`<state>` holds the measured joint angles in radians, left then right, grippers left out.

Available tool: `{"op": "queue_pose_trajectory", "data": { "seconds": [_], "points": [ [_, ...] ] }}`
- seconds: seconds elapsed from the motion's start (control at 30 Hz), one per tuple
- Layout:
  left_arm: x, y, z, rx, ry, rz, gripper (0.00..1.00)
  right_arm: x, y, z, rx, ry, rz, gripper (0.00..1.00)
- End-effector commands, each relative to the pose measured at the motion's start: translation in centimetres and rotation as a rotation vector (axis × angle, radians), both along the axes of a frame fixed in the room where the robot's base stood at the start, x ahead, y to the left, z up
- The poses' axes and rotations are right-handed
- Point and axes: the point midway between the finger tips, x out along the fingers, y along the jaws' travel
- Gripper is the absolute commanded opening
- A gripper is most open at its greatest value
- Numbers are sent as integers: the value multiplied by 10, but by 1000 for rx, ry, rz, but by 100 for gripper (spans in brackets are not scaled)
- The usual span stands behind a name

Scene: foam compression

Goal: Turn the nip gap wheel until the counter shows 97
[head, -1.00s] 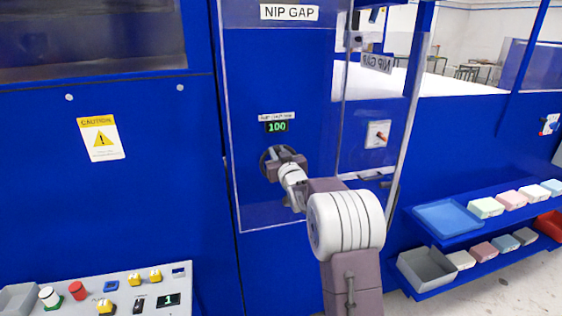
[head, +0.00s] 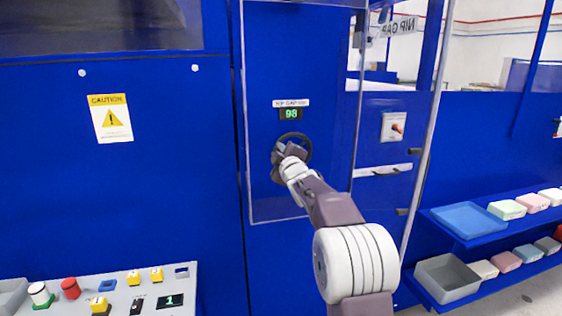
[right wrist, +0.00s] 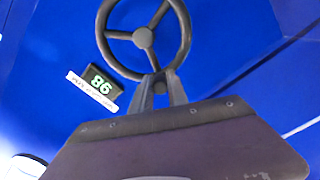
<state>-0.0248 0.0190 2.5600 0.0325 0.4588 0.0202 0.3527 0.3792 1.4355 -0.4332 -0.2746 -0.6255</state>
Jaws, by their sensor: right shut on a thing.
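The nip gap wheel (head: 296,141) is a dark handwheel on the blue panel, partly hidden behind my right gripper in the head view. It shows as a spoked ring in the right wrist view (right wrist: 145,38). The counter (head: 291,114) above it reads 98 in green; it also shows tilted in the right wrist view (right wrist: 101,85). My right gripper (head: 280,154) is shut on the wheel's rim, and its fingers show in the right wrist view (right wrist: 159,84). My left gripper is out of view.
A clear guard door (head: 395,170) with a pale edge stands to the right of the wheel. A control panel (head: 125,290) with buttons is at the lower left. A blue shelf (head: 470,235) with bins and coloured blocks is at the right.

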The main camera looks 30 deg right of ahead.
Motion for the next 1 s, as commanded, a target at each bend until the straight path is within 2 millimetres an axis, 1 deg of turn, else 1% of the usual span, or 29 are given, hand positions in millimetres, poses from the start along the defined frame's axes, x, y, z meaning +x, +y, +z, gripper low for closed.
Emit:
{"op": "queue_pose_trajectory", "data": {
  "seconds": [0.03, 0.2, 0.4, 0.7, 1.0],
  "points": [
    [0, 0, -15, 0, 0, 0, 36, 0, 1, -11, -43, 10, 0, 0],
    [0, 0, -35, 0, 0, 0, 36, 1, 3, -19, -198, 47, 0, 0],
    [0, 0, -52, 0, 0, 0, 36, 1, 4, -28, -371, 89, 0, 0],
    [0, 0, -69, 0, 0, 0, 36, 1, 2, -38, -566, 137, -1, 0],
    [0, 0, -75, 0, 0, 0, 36, 0, 1, -43, -665, 161, 1, 0]
  ]
}}
